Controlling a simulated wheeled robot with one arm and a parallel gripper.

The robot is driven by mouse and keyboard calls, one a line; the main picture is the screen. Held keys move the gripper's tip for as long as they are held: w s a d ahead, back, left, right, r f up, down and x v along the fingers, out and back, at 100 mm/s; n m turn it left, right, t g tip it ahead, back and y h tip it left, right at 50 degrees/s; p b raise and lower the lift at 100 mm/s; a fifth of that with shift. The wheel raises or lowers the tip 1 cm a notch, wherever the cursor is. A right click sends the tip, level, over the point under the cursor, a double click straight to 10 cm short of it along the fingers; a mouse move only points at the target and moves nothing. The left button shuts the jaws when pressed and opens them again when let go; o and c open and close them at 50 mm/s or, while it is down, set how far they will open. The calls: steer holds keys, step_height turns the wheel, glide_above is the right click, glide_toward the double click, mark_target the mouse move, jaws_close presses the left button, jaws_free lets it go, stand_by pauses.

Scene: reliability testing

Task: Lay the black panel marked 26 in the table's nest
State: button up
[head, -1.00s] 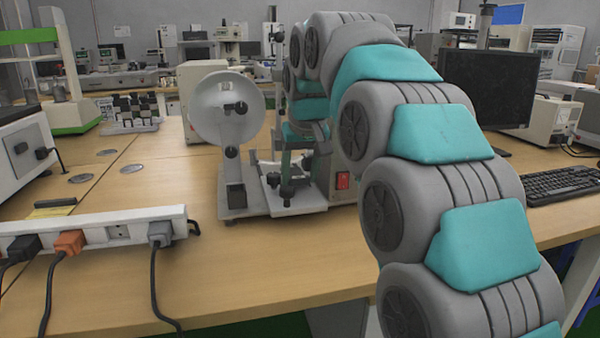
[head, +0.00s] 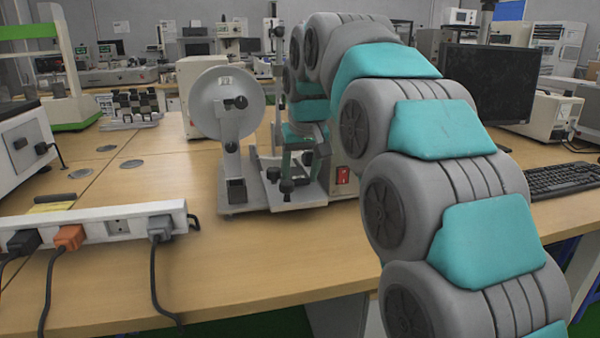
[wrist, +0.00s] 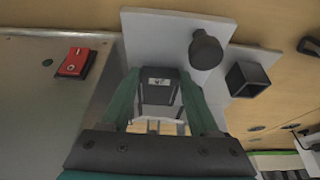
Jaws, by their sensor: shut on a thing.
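My gripper (wrist: 160,105) has its two teal fingers shut on a black panel (wrist: 160,97) with a small pale label. The marking is too small to read surely. In the head view, my gripper (head: 303,150) is over the right part of the grey machine, and a dark piece beside it is probably the panel. In the wrist view, the panel is in front of a pale plate (wrist: 150,38), which is the machine's table. Whether they touch I cannot tell. The nest cannot be made out; the panel and fingers cover part of the plate.
A black knob (wrist: 205,50) and a dark square socket (wrist: 248,78) stand close right of the panel. A pale dish (head: 215,115) rises at the machine's left. A metal housing with a red switch (wrist: 75,62) is at left. A power strip (head: 90,232) lies front left.

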steer(key=o, duration=1.4)
steer(key=shift+r, duration=0.1)
steer(key=p+v, duration=0.3)
steer(key=v, duration=0.4)
stand_by(0.4)
